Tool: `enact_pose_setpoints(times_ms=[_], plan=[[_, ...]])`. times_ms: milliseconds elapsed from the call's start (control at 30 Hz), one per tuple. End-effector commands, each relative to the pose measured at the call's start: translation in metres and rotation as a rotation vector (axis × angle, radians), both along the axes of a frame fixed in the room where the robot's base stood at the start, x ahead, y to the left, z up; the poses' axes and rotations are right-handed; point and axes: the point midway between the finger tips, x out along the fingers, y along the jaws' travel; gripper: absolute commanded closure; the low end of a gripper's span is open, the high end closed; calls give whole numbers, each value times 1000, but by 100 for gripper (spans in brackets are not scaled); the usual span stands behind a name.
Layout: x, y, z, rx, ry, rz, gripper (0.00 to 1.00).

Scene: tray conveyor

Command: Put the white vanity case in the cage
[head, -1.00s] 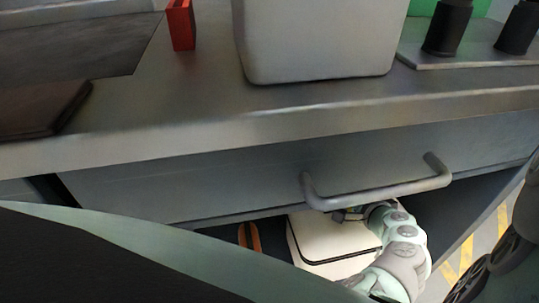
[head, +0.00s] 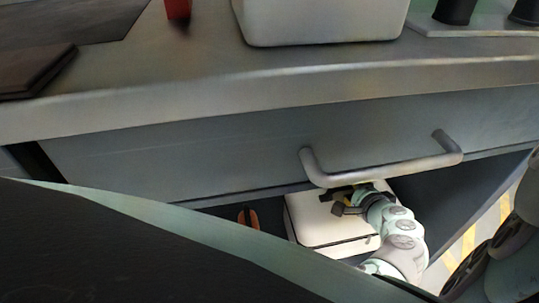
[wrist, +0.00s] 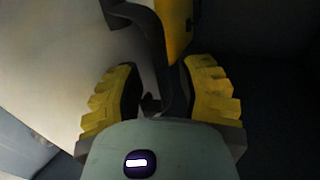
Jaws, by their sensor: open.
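The white vanity case (head: 315,222) lies in the dark open space under the counter, below the drawer-like front. It has a dark seam along its near side. My gripper (head: 343,199) is at the case's far right part, with its dark fingers over or beside the top; contact cannot be told. The case's pale surface (wrist: 50,50) fills the left of that view. No cage is in view.
A grey front with a bar handle (head: 385,172) hangs just above my gripper. An orange-and-black item (head: 249,217) lies left of the case. On the counter (head: 200,80) stand a large pale box (head: 320,20), a red item (head: 178,9) and a dark flat case (head: 35,72).

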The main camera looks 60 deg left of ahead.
Motion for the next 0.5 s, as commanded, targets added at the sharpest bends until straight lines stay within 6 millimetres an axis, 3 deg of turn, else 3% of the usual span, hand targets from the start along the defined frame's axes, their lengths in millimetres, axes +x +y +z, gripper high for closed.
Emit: enact_pose_setpoints(times_ms=[267,500], plan=[[-1,-6,4,1,0,-4,62],[-12,-35,21,0,-1,-11,62]])
